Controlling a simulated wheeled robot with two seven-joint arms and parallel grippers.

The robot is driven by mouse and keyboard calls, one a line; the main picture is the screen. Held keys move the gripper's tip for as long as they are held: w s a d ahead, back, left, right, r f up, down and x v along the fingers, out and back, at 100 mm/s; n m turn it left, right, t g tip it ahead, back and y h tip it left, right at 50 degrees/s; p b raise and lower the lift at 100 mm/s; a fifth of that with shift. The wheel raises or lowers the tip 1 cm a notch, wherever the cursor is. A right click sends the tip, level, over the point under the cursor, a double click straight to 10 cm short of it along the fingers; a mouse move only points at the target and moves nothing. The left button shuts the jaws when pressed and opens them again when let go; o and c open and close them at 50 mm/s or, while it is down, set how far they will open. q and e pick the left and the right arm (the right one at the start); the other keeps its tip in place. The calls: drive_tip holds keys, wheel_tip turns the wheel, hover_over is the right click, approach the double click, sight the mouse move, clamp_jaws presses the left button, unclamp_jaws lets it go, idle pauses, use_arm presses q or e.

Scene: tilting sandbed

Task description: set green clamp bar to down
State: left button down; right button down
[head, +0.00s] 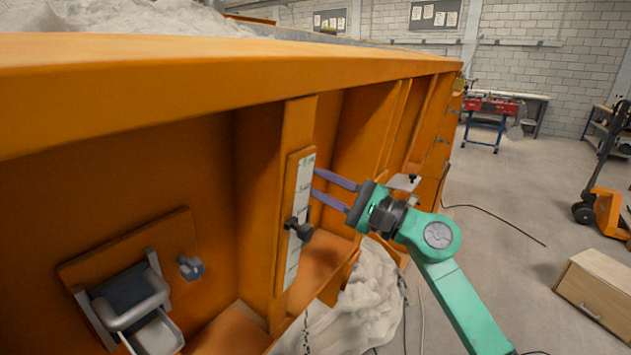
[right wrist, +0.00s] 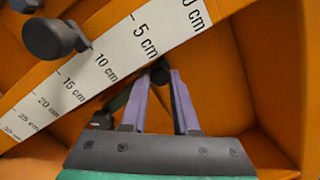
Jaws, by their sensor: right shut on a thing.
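My right gripper (head: 333,189) reaches in from the right to the orange side of the sandbed, at the upper part of the upright scale strip (head: 299,200). In the right wrist view its two purple fingers (right wrist: 160,85) are shut on a dark rounded piece (right wrist: 160,71) beside the scale, between the 5 cm and 10 cm marks. Its colour is too dark to confirm as the green clamp bar, and the fingers hide part of it. In the head view the fingers cover that spot. My left gripper is not in view.
A black knob (head: 303,231) sits on the scale below my fingers; it also shows in the right wrist view (right wrist: 47,38). A grey handle (head: 146,301) and a small blue-grey knob (head: 191,268) are at left. Sand (head: 363,299) is heaped on the floor below.

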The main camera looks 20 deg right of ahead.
drive_tip(key=shift+w+d+f, duration=0.1)
drive_tip(key=w+d+f+m+t+h+b, duration=0.1)
drive_tip(key=w+d+f+m+b, duration=0.3)
drive_tip(key=m, duration=0.7)
drive_tip(key=w+d+f+m+t+h+b, duration=0.1)
drive_tip(key=w+d+f+m+b, duration=0.4)
drive_tip(key=m, duration=0.6)
drive_tip(key=shift+w+f, duration=0.55)
drive_tip(key=shift+f, duration=0.8)
drive_tip(key=shift+a+f, duration=0.1)
drive_tip(key=c, duration=0.9)
unclamp_jaws()
drive_tip(key=shift+c, duration=0.2)
